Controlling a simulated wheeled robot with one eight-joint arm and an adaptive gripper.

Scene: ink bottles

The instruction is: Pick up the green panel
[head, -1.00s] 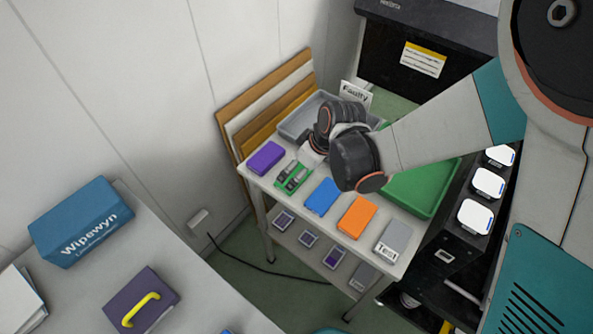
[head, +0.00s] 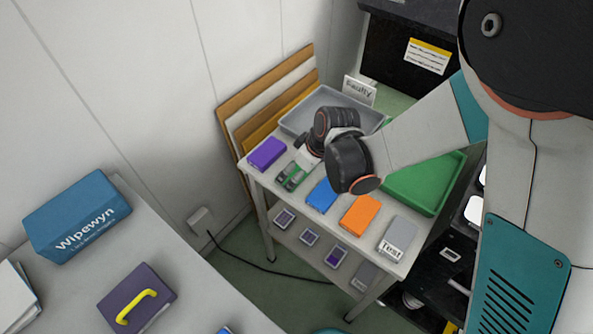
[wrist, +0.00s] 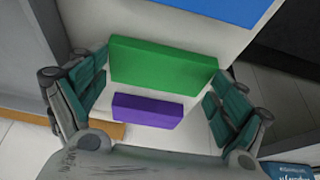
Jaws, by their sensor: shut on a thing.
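The green panel (head: 291,177) lies near the front left of the small white table in the head view, partly covered by my gripper (head: 300,168). In the wrist view the green panel (wrist: 160,66) is between the two teal-padded fingers of my gripper (wrist: 160,82), with its ends at the pads. The gripper is shut on it. I cannot tell whether the panel is lifted off the table.
A purple panel (head: 267,153) lies to the left, and a blue panel (head: 323,195) to the right. Farther right are an orange panel (head: 360,214) and a grey "Test" panel (head: 397,238). Behind are a grey tray (head: 292,127) and a green tray (head: 425,205).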

